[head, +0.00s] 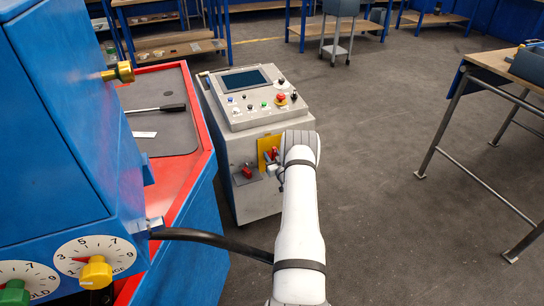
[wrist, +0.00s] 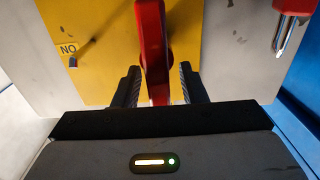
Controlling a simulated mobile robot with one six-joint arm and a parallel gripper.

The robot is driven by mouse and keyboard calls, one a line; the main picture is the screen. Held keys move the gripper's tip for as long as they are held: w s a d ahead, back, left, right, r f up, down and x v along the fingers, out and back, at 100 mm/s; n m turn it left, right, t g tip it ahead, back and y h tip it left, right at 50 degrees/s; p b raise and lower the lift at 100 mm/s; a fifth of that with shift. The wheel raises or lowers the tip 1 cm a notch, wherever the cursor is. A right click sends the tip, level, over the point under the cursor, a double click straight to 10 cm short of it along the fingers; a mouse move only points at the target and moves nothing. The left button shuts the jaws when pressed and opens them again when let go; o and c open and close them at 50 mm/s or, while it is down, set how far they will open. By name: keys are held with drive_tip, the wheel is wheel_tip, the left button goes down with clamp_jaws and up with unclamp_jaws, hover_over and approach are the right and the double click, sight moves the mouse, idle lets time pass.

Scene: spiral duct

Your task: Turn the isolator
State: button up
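The isolator has a red handle (wrist: 152,45) standing out from a yellow plate (wrist: 95,50). The yellow plate (head: 263,146) and part of the red handle (head: 273,153) also show in the head view, on the front of a grey control cabinet (head: 245,150). My gripper (wrist: 159,70) is open, with one black finger on each side of the handle. Gaps show between the fingers and the handle, narrower on the left. The handle runs vertically in the wrist view; its top is cut off. A label reading "NO" (wrist: 68,49) is partly seen.
A red item with a metal shackle (wrist: 290,15) is at the upper right of the wrist view. A blue machine (head: 60,120) with dials stands left. Floor to the right (head: 390,150) is clear.

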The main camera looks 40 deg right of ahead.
drive_tip(key=shift+c, duration=0.5)
clamp_jaws()
